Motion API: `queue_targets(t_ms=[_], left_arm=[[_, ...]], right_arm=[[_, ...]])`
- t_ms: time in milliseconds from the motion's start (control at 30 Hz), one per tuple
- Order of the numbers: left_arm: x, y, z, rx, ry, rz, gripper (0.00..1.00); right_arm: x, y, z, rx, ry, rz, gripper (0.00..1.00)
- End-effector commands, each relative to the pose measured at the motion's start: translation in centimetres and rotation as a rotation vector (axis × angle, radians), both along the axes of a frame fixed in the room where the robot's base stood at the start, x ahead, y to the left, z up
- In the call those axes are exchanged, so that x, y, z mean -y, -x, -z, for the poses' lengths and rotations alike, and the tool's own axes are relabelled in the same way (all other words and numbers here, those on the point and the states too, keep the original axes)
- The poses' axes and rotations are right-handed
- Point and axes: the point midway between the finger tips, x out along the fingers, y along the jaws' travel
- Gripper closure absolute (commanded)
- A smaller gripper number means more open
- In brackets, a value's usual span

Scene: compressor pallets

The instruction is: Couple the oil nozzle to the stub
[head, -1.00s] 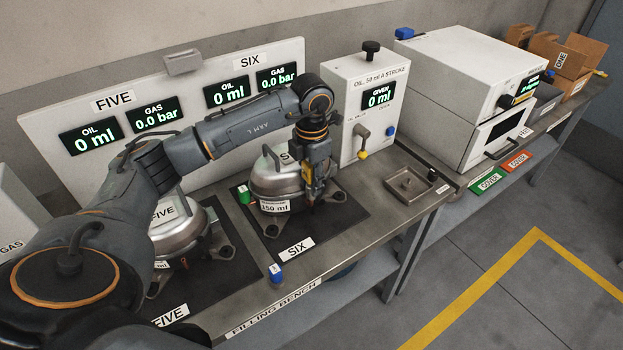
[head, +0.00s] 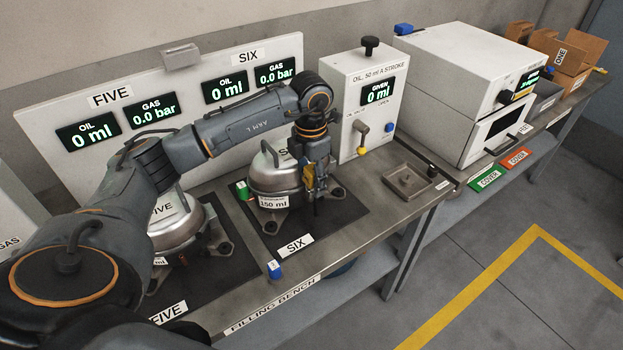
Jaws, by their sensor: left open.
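My left gripper (head: 312,192) is open and points down at the front right side of compressor SIX (head: 276,182). This compressor is a silver dome with a 150 ml label, standing on a dark mat marked SIX. The gripper and wrist cover its right side, and I cannot make out a stub there. I cannot tell whether the fingers touch the compressor. I cannot pick out the oil nozzle for certain. The white oil dispenser (head: 352,95), marked 50 ml a stroke, stands behind to the right, its display at 0 ml. My right gripper is not in view.
Compressor FIVE (head: 178,225) stands left, partly behind my arm. A green cap (head: 242,190) stands beside compressor SIX, and a blue cap (head: 274,268) near the bench front. A metal tray (head: 393,172) lies right of the mat. The display board (head: 185,70) stands behind.

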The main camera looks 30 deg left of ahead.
Motion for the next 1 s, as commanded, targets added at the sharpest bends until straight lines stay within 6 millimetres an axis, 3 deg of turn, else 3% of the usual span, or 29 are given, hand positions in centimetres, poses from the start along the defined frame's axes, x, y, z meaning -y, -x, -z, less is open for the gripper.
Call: queue_targets(t_ms=[533,733,1000], left_arm=[[0.2,-0.1,-10.1,0.004,0.001,0.001,0.44],[0.2,0.0,-11.6,0.001,0.000,0.002,0.44],[0.2,0.0,-11.7,0.001,0.001,0.002,0.44]], right_arm=[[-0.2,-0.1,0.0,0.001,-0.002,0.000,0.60],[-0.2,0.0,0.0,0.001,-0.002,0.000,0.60],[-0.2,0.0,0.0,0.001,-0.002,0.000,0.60]])
